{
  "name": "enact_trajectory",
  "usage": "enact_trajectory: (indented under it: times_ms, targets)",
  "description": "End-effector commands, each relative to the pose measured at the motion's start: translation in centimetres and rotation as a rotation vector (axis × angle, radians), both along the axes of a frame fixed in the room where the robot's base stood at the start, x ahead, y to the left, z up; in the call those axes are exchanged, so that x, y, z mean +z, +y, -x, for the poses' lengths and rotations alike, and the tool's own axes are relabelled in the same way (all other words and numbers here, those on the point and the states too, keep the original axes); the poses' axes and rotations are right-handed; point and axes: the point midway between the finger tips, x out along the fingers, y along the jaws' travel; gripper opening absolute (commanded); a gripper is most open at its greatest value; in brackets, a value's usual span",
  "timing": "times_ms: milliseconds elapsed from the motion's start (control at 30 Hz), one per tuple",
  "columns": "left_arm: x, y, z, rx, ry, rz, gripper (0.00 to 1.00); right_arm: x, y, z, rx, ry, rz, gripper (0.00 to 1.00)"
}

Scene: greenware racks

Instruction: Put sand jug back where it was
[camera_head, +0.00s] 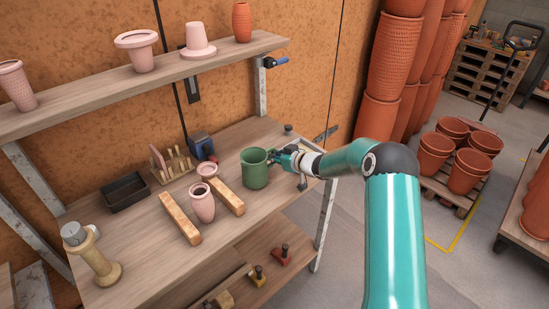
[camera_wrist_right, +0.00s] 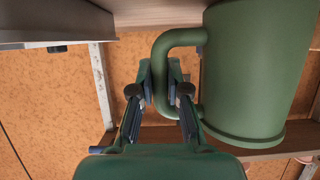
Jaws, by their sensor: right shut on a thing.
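The only jug I make out is a green jug (camera_head: 254,172), upright over the right part of the workbench (camera_head: 150,225). I cannot tell whether its base touches the bench. My right gripper (camera_head: 274,159) reaches it from the right and is shut on its handle. In the right wrist view the fingers (camera_wrist_right: 163,82) stand on both sides of the handle, with the jug's body (camera_wrist_right: 252,70) to the right. The jug's inside is hidden in the wrist view. My left gripper does not show.
Two wooden bars (camera_head: 180,218) (camera_head: 224,194) lie left of the jug, with a pink vase (camera_head: 202,203) between them. A black tray (camera_head: 125,192), tool rack (camera_head: 172,166) and blue tool (camera_head: 201,146) stand behind. A shelf (camera_head: 140,84) with pots runs above. Bare bench lies in front.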

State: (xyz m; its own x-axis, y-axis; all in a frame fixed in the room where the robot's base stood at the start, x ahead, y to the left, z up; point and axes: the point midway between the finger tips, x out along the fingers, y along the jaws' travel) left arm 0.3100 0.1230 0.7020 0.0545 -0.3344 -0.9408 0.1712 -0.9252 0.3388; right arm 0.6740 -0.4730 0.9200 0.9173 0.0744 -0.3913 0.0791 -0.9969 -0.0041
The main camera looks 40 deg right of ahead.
Motion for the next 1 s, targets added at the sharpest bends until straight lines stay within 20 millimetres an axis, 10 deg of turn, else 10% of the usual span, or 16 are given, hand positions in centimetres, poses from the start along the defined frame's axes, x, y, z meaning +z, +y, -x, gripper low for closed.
enact_trajectory:
  times_ms: [433,467,600,1000]
  targets:
    - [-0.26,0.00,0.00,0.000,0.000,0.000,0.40,-0.78,0.01,-0.06,0.000,-0.004,0.001,0.00]
    - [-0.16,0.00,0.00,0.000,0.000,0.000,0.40,-0.72,0.01,-0.04,0.000,-0.002,0.001,0.20]
    - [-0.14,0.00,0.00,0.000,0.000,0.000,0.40,-0.70,0.01,-0.03,0.000,-0.002,0.001,0.40]
    - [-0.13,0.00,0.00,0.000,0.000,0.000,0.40,-0.34,-0.11,0.33,-0.001,-0.002,0.001,0.40]
